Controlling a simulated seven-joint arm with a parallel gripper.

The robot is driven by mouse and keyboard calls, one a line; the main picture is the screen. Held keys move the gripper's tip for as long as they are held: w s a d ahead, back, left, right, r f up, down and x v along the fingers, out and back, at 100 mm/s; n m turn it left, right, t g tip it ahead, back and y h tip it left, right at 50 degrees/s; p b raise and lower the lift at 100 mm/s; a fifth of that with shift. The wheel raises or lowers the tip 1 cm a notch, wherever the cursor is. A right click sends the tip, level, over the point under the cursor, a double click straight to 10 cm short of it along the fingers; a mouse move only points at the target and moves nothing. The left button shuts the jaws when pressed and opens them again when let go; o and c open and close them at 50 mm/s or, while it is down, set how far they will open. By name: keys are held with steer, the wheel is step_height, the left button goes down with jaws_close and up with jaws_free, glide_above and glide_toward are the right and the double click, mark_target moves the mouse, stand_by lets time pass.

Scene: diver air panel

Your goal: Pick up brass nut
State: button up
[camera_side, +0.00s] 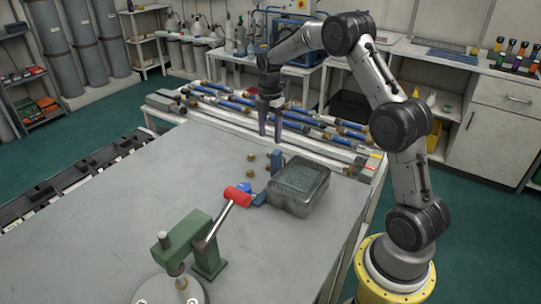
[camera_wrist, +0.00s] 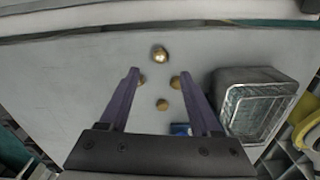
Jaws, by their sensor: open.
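Several small brass nuts lie loose on the grey table. In the wrist view one brass nut (camera_wrist: 160,54) is beyond my fingertips, one (camera_wrist: 162,105) is nearer between the fingers, one (camera_wrist: 175,83) is by the right fingertip, and one (camera_wrist: 142,80) is partly hidden by the left finger. In the side view, brass nuts (camera_side: 251,172) lie left of the clear-lidded box. My gripper (camera_side: 270,138) points down above the table, over the nuts' far side. In the wrist view its two purple fingers (camera_wrist: 155,74) are spread apart with nothing between them.
A green press with a red handle (camera_side: 237,196) stands in front. Blue rods (camera_side: 305,127) lie along the back. The table's left side (camera_side: 110,205) is clear.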

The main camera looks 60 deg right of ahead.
steer(key=shift+d+f, duration=0.2)
steer(key=shift+f, duration=3.2)
steer(key=shift+c, duration=0.2)
jaws_close()
